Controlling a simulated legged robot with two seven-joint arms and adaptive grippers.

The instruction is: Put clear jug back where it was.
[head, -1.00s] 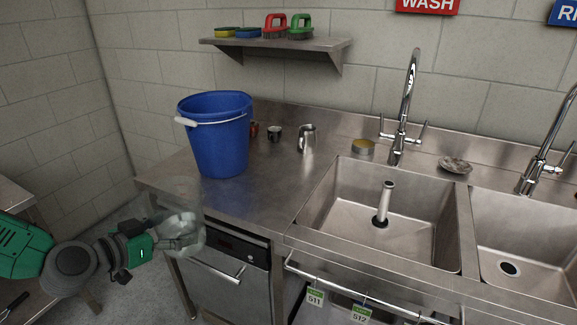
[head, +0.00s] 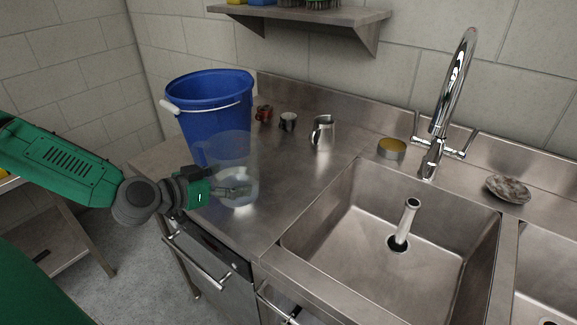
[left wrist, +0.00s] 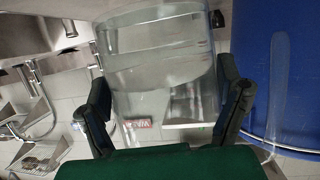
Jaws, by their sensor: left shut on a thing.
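The clear jug (head: 234,155) is see-through and looks upright in the head view, in front of the blue bucket. My left gripper (head: 236,190) is shut on the clear jug near its lower part. My right gripper is not in view.
The blue bucket (head: 208,105) stands just behind the jug. A red cup (head: 264,113), a dark cup (head: 288,121), a steel pitcher (head: 323,133) and a round tin (head: 391,149) stand along the back. The sink (head: 400,225) lies to the right. The counter before the pitcher is clear.

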